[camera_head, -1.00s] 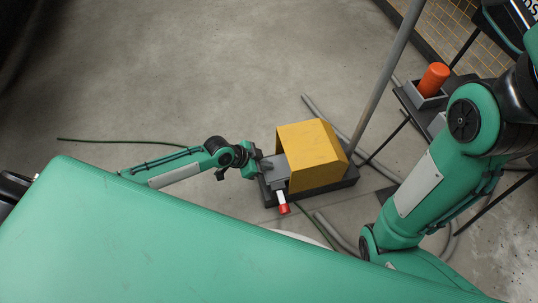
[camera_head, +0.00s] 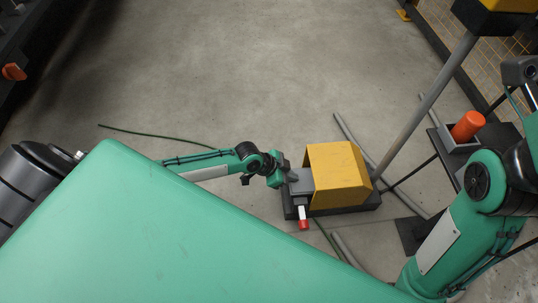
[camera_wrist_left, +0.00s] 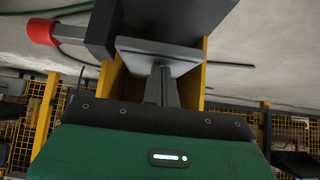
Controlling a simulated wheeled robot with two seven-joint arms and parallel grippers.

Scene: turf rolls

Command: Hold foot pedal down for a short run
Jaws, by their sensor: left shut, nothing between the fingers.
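The foot pedal has a yellow hood (camera_head: 338,172) on a dark base (camera_head: 352,204) on the floor. Its grey pedal plate (camera_head: 302,184) sticks out of the hood's left opening. A red-tipped lever (camera_head: 303,223) points out from its near side. My left gripper (camera_head: 286,175) is at the plate. In the left wrist view its shut, empty fingers (camera_wrist_left: 161,82) meet the grey plate (camera_wrist_left: 160,53), apparently touching it, with the yellow hood (camera_wrist_left: 108,84) around. How far the plate is pressed cannot be told. My right arm shows at the right, but its gripper is out of view.
A grey pole (camera_head: 430,98) slants up behind the pedal. An orange cylinder (camera_head: 468,126) sits in a grey tray at the right. A green cable (camera_head: 150,134) and grey hoses lie on the floor. The floor beyond the pedal is largely open.

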